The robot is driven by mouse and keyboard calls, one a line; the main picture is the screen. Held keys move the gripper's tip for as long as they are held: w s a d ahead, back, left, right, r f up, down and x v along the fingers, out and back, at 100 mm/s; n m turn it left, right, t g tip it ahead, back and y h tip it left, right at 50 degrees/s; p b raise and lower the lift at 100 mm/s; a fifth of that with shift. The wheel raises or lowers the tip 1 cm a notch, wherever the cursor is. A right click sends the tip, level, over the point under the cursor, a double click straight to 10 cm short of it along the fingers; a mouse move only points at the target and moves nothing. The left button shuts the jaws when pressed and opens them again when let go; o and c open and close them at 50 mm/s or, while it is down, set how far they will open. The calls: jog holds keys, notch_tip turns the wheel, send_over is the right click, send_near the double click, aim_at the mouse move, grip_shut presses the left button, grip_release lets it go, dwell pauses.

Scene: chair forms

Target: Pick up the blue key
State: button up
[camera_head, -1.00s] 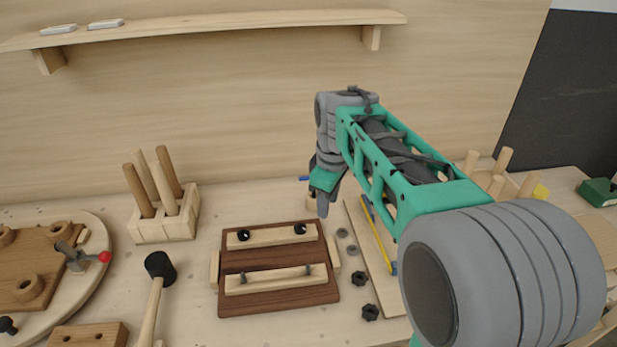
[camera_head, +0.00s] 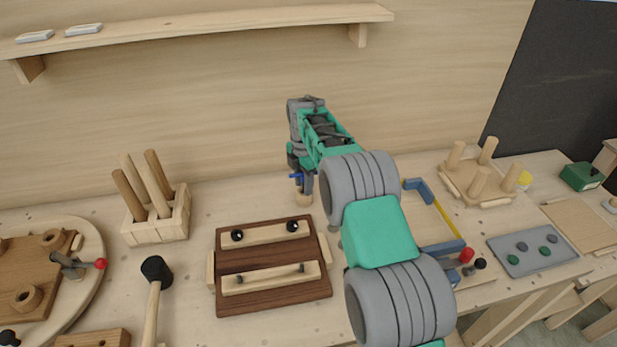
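The blue key (camera_head: 296,176) shows as a small blue piece at the back middle of the bench, by a small round wooden base (camera_head: 303,198). My gripper (camera_head: 306,185) points down right at the key, with the blue end showing on its left side. The rest of the key is hidden behind my gripper. The fingers are small and partly overlapped, so I cannot tell whether they are open or closed on it.
A block with wooden pegs (camera_head: 157,220) and a mallet (camera_head: 155,285) stand left. A dark wooden board with light bars (camera_head: 273,265) lies in front. A blue-and-yellow frame (camera_head: 447,216) and a peg stand (camera_head: 480,190) are right. A shelf (camera_head: 200,28) hangs above.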

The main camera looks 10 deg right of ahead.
jog(key=shift+f, duration=0.15)
jog(key=shift+c, duration=0.5)
grip_shut()
jog(key=shift+d, duration=0.1)
dwell(0.7)
